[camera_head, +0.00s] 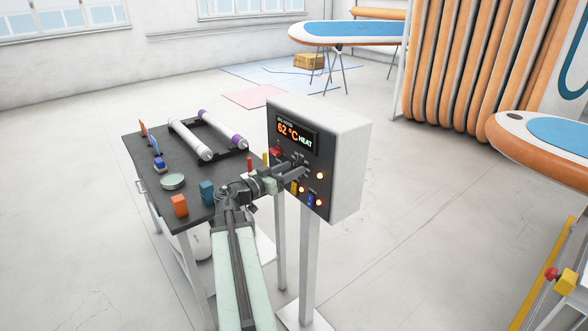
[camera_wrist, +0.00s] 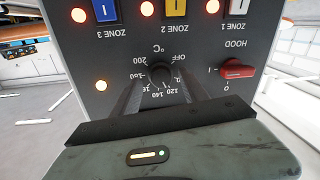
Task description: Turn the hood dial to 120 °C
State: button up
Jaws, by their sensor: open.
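The dark round dial (camera_wrist: 160,72) sits on the panel inside a printed °C scale, upside down in the wrist view. The scale shows OFF, 120, 140 and 200; some numbers are partly hidden. I cannot make out the dial's pointer. My gripper (camera_wrist: 161,78) is open, with one finger on each side of the dial; I cannot tell if they touch it. In the head view my gripper (camera_head: 302,166) is at the front of the control box (camera_head: 345,160) and hides the dial. The display (camera_head: 296,134) reads 62 °C HEAT.
The red HOOD switch (camera_wrist: 237,69) is close to the right finger. The blue zone 3 switch (camera_wrist: 104,10), yellow zone 2 switch (camera_wrist: 176,7) and lit lamps are on the same panel. A dark table (camera_head: 133,166) with rollers and small blocks stands left of the box.

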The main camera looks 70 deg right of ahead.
jog(key=shift+s+d, duration=0.25)
jog(key=shift+d, duration=0.15)
grip_shut()
jog(key=shift+n, duration=0.7)
grip_release()
